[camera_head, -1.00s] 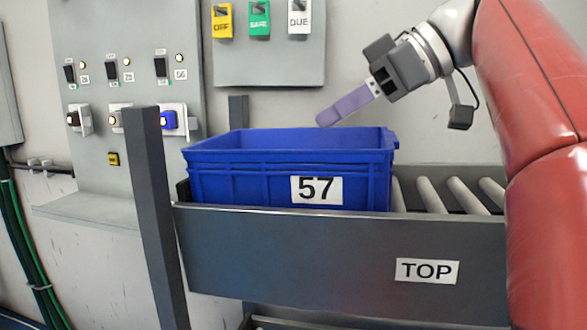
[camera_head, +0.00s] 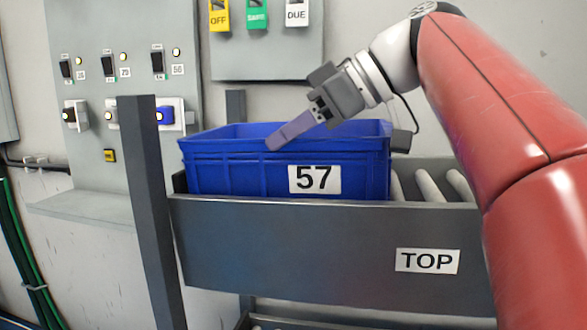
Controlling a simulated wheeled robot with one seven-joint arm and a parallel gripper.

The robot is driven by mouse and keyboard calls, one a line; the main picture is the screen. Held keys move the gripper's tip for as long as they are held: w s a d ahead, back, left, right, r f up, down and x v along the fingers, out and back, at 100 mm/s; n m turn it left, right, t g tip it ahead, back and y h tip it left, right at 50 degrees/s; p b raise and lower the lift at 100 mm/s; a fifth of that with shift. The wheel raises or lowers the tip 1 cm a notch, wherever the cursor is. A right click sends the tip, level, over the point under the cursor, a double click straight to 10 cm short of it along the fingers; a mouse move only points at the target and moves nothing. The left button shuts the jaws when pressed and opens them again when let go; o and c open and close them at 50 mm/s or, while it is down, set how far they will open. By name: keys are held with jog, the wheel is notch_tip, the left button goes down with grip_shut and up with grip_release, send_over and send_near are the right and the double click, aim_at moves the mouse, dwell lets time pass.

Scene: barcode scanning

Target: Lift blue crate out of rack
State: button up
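The blue crate (camera_head: 235,174), labelled 57, sits upright in the left part of the rack's top level, behind the grey front board (camera_head: 320,250) marked TOP. Its lower part is hidden by that board. My gripper (camera_head: 272,146) is at the crate's near rim, its purple fingers slanting down and left over the crate's opening. The fingers overlap in this view, so their gap does not show. I cannot tell whether they touch the rim.
A dark upright post (camera_head: 152,210) stands at the rack's left end. Bare rollers (camera_head: 428,184) lie right of the crate. A wall panel (camera_head: 95,130) with switches and plugs is behind at left. OFF, SAFE and DUE tags (camera_head: 257,14) hang above the crate.

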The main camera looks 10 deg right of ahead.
grip_shut()
dwell(1.0)
jog(key=shift+r, duration=0.1)
